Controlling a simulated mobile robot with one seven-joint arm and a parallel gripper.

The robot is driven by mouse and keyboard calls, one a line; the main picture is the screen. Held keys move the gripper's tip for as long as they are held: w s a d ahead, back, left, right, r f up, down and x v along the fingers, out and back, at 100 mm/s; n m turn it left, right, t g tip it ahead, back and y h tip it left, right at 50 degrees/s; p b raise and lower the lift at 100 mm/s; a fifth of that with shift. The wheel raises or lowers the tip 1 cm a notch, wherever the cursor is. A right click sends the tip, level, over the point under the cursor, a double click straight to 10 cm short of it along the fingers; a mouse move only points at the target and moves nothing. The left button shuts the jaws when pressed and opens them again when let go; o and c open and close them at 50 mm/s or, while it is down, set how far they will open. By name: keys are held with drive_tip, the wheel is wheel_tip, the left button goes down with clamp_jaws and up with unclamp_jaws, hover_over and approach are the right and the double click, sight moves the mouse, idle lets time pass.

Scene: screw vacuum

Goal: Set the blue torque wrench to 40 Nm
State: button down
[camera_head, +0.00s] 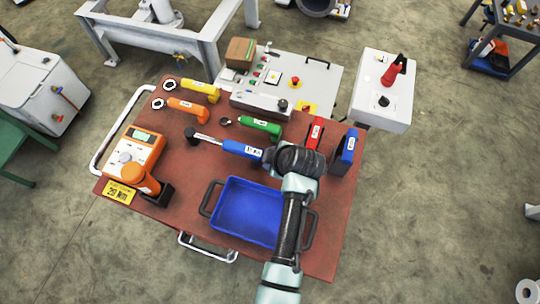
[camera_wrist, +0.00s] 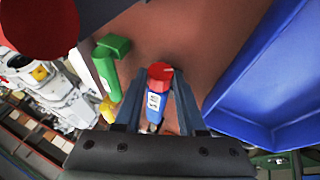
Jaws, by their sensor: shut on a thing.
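The blue torque wrench (camera_head: 240,148) lies on the red-brown cart top, with its metal shaft and dark head pointing left. Its handle end reaches my gripper (camera_head: 268,156). In the wrist view the blue handle (camera_wrist: 154,103) is between the two fingers of my gripper (camera_wrist: 157,92), which is shut on it. A red end cap (camera_wrist: 160,72) with a pale mark shows at the tip of the handle. The white scale label on the handle is too small to read. The orange torque tester (camera_head: 142,148) stands at the cart's left side, with a green display.
A blue tray (camera_head: 247,212) lies just in front of the wrench. Green (camera_head: 260,126), orange (camera_head: 187,107) and yellow (camera_head: 200,87) wrenches lie behind it. Red (camera_head: 315,134) and blue (camera_head: 346,150) upright items stand right. A yellow sign (camera_head: 118,193) and an orange cordless tool (camera_head: 143,178) are front left.

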drive_tip(key=g+b, duration=0.1)
drive_tip(key=g, duration=0.1)
drive_tip(key=w+g+y+b, duration=0.1)
drive_tip(key=shift+d+f+m+g, duration=0.1)
drive_tip(key=shift+d+m+g, duration=0.1)
drive_tip(key=shift+m+g, duration=0.2)
drive_tip(key=g+b, duration=0.2)
drive_tip(key=b, duration=0.1)
drive_tip(key=shift+m+y, duration=0.3)
drive_tip(key=shift+y, duration=0.1)
drive_tip(key=shift+g, duration=0.3)
drive_tip(key=shift+c, duration=2.4)
unclamp_jaws()
